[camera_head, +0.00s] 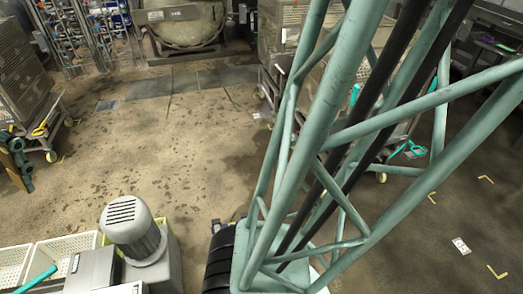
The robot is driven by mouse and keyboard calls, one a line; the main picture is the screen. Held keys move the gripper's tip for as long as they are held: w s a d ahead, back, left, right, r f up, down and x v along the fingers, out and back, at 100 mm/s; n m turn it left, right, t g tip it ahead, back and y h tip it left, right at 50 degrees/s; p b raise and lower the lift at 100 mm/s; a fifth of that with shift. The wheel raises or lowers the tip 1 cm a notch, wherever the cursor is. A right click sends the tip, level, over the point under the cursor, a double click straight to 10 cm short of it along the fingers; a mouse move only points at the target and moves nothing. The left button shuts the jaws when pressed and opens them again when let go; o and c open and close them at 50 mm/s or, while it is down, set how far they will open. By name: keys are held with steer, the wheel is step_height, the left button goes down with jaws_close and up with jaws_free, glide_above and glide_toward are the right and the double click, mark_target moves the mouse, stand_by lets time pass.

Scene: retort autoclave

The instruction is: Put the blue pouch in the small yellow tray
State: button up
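I cannot make out the blue pouch in the head camera view. I cannot identify the small yellow tray with certainty. A yellow-green edge (105,238) shows behind the grey motor at the lower left, but the motor hides most of it. My gripper is not in view. A close pale green lattice covers much of the middle and right of the picture and hides what is behind it.
White perforated crates (60,247) stand at the lower left beside the grey motor (132,226). A wheeled rack (22,75) stands at the left and a large vessel (185,24) at the back. The stained floor (170,150) between them is open.

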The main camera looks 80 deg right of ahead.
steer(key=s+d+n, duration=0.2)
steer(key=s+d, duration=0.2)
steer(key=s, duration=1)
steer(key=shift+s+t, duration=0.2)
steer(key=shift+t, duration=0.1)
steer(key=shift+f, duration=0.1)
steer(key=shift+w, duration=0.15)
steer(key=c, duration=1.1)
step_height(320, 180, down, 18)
steer(key=b, duration=1.8)
